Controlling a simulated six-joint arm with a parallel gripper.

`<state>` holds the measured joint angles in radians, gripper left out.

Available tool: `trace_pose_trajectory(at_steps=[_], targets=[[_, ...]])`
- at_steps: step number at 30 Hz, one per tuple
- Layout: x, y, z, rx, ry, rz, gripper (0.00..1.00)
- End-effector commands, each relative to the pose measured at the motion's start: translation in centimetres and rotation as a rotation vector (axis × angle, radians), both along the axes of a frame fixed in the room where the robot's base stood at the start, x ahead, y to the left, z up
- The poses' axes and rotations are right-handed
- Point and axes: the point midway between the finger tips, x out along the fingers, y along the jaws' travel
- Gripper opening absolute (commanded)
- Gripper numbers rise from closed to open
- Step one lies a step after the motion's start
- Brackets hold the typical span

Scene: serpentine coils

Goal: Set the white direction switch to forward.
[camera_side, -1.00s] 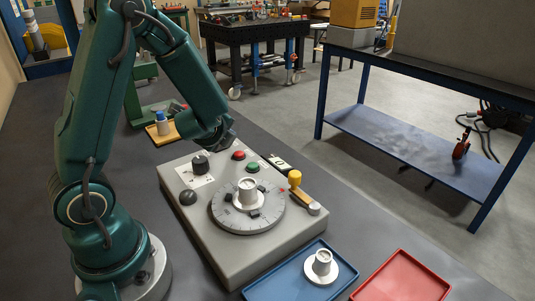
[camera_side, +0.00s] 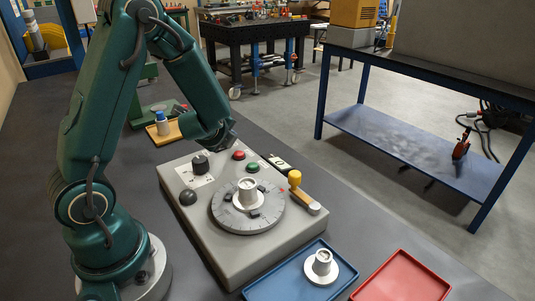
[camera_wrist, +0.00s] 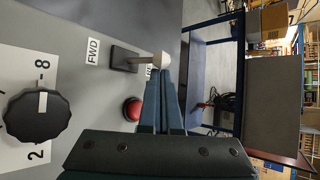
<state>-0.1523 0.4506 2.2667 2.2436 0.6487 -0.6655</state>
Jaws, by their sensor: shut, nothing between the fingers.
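The direction switch shows in the wrist view as a lever with a white knob (camera_wrist: 161,60) on a dark base plate (camera_wrist: 124,58). The lever leans right in that view, away from the FWD label (camera_wrist: 93,51) and toward a second label that is mostly hidden by the fingers. My gripper (camera_wrist: 164,76) is shut and empty, its fingertips right at the knob; whether they touch it I cannot tell. In the side view my gripper (camera_side: 228,138) is low over the far end of the grey console (camera_side: 210,238), and the switch is hidden there.
A red button (camera_wrist: 133,108) sits close beside my fingers, and a black numbered knob (camera_wrist: 36,112) is to the left. The console also bears a green button (camera_side: 253,166), a round dial plate (camera_side: 229,221) and a yellow-knobbed lever (camera_side: 295,178). Blue (camera_side: 275,292) and red trays (camera_side: 405,280) lie in front.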

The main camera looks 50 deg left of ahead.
Motion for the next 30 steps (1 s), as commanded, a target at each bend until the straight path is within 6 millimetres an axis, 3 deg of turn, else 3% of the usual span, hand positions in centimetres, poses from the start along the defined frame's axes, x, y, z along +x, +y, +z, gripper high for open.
trace_pose_trajectory(at_steps=[30], targets=[[-1.1, 0.0, 0.3, 0.001, 0.0, 0.001, 0.0]])
